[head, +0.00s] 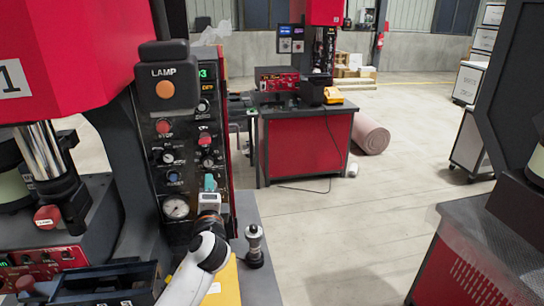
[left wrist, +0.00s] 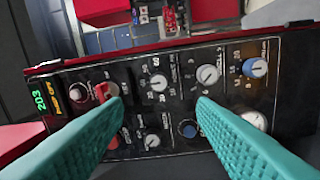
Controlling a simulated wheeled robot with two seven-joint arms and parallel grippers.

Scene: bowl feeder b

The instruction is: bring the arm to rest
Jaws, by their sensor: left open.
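My left gripper (head: 209,184) shows in the head view in front of the lower part of a black control panel (head: 188,130), with my white arm coming up from below. In the left wrist view its two teal fingers (left wrist: 158,108) are spread apart with nothing between them. The panel (left wrist: 172,158) fills much of that view, with knobs, a red switch (left wrist: 107,90) near the left fingertip, and a green digital readout. I cannot tell whether the fingertip touches the switch. My right gripper is not in view.
A box with an orange lamp button (head: 165,90) sits above the panel on the red machine (head: 70,50). A black-and-silver cylindrical part (head: 255,248) stands at right of my arm. Another red workstation (head: 305,148) stands behind. Open floor (head: 340,225) lies to the right.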

